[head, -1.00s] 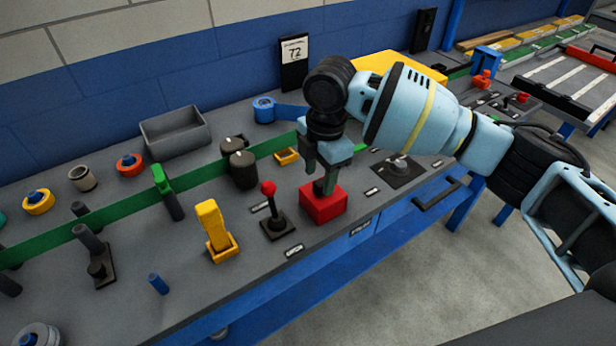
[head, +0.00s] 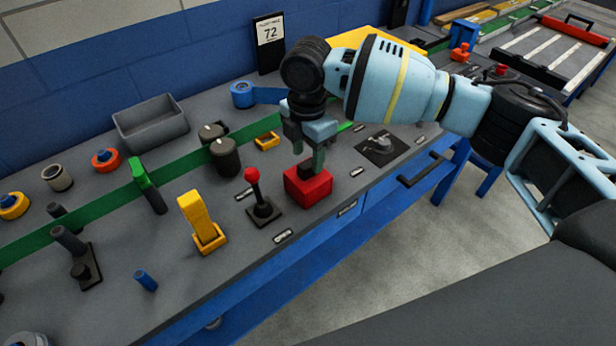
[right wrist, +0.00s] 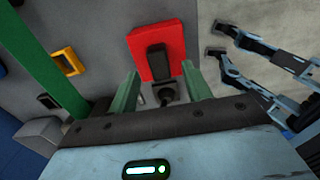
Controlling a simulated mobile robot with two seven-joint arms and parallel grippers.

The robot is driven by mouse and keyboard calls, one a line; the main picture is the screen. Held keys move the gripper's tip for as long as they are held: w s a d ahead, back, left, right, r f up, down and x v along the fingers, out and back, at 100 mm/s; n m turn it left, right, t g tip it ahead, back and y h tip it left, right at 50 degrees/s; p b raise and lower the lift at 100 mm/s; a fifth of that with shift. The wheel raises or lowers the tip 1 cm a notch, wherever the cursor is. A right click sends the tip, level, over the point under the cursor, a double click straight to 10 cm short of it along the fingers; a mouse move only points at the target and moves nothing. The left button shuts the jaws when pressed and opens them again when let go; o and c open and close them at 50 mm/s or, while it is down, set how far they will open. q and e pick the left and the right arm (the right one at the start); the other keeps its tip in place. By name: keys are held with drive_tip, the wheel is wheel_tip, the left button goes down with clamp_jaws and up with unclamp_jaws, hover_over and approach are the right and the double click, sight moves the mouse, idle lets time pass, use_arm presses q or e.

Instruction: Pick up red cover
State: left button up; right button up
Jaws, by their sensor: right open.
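The red cover (head: 308,190) is a boxy red block on the grey panel near its front edge. A black grip (head: 306,168) stands up from its top; in the right wrist view the red cover (right wrist: 143,42) shows with the grip (right wrist: 156,62) near its middle. My right gripper (head: 308,155) points down over the cover. In the right wrist view its two green fingers (right wrist: 160,86) are apart with nothing held between them, and the grip shows just beyond the gap. I cannot tell whether a fingertip touches the cover.
A red-knobbed joystick (head: 261,200) stands close left of the cover, with a yellow lever (head: 200,220) farther left. Dark round knobs (head: 222,152) and a small yellow frame (head: 267,141) lie behind. A flat dark switch plate (head: 380,148) is to the right.

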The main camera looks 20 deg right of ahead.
sight(308, 164)
drive_tip(key=shift+f, duration=1.85)
clamp_jaws()
